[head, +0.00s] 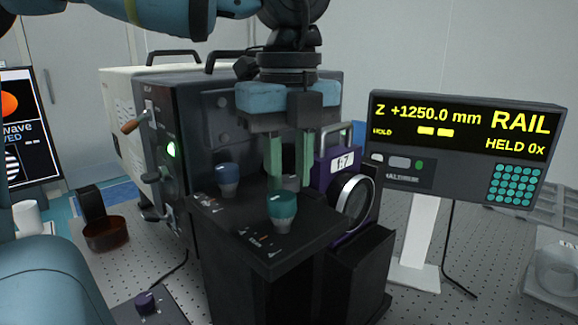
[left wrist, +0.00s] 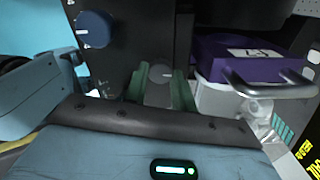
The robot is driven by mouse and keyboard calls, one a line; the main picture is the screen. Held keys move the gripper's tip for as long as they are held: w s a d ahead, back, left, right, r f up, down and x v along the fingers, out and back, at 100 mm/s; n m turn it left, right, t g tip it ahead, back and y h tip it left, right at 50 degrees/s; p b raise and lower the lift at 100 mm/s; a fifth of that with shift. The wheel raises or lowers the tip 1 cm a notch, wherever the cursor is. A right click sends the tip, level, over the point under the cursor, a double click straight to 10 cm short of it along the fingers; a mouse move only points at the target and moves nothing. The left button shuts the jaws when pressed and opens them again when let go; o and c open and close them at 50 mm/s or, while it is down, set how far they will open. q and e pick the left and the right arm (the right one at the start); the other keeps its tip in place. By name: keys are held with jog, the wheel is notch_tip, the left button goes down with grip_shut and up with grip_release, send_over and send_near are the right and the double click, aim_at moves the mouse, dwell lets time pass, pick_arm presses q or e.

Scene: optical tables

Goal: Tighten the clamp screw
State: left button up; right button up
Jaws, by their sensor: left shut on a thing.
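My left gripper (head: 289,188) reaches down over the dark control box (head: 225,220) with its two green fingers pointing down. In the left wrist view the fingers (left wrist: 159,88) stand on both sides of a small grey round knob (left wrist: 160,73) with a pale mark, which looks to be the clamp screw. The gripper is shut on this knob. In the head view the knob is mostly hidden by the fingers and a teal knob (head: 283,207) that stands in front of them. A blue knob (head: 228,176) is to the left. My right gripper is not in view.
A purple device (head: 325,178) with a round lens stands close right of the fingers. A display (head: 465,140) reads RAIL, HELD 0x. A large dark instrument (head: 230,100) with a green light is behind. An amber dish (head: 106,236) lies left on the perforated table.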

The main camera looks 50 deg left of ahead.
aim_at(289, 179)
pick_arm(q)
jog(key=o, duration=1)
jog(key=shift+r, duration=0.1)
notch_tip(289, 179, up, 8)
jog(key=shift+f+p, duration=0.15)
jog(key=shift+p, duration=0.45)
jog(key=shift+f, duration=0.1)
